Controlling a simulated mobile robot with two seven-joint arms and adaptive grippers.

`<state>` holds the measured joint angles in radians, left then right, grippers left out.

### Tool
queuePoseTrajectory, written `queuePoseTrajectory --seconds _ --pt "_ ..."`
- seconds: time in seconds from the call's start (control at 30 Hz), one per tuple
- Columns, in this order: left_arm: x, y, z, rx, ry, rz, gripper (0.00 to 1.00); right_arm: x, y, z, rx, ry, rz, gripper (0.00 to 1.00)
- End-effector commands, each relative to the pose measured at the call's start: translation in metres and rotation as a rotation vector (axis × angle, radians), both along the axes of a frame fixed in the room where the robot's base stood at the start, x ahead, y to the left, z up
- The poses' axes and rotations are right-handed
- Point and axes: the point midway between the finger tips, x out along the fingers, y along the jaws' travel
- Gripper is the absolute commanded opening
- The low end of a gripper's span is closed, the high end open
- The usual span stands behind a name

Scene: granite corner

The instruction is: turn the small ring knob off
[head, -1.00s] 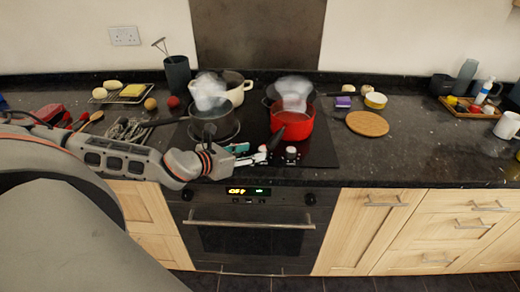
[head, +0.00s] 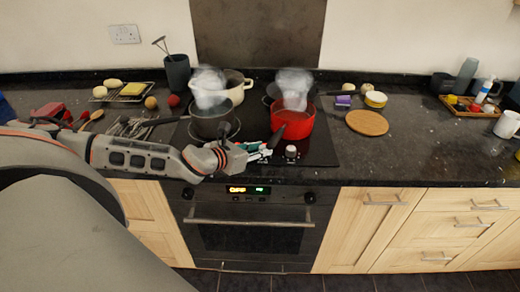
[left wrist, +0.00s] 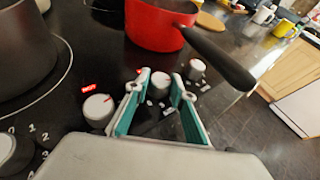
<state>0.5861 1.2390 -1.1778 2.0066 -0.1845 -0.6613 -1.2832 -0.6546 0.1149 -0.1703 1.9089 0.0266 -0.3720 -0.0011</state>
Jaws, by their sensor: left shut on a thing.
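The hob's control knobs are pale and round, in a row at the front of the black hob. My left gripper (head: 264,151) reaches in from the left, low over this row. In the left wrist view its teal-padded fingers (left wrist: 160,80) are shut on a white knob (left wrist: 159,88) with a red line. Another knob (left wrist: 97,110), with a red label beside it, is to its left, and one more knob (left wrist: 197,68) is just past the right finger; a knob also shows in the head view (head: 291,151). I cannot read which knob serves the small ring. My right gripper is out of view.
A red saucepan (head: 292,122) stands behind the knobs; its dark handle (left wrist: 218,57) reaches forward close to the gripper. A dark pot (head: 211,122) stands on the left ring. Steam rises over the pots. A round wooden board (head: 367,123) lies on the counter to the right.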

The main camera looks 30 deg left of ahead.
Motion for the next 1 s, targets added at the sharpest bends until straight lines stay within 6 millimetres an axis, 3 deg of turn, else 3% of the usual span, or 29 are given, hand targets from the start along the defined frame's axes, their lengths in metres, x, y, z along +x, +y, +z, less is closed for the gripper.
queuePoseTrajectory --seconds 0.37,1.0 --pt "-0.001 -0.004 -0.001 -0.004 0.001 0.095 0.02 -0.001 -0.001 0.0 -0.007 0.0 0.01 0.4" --pt "0.001 -0.014 -0.002 -0.013 0.006 0.634 0.02 0.0 0.001 0.001 0.001 -0.002 0.001 0.4"
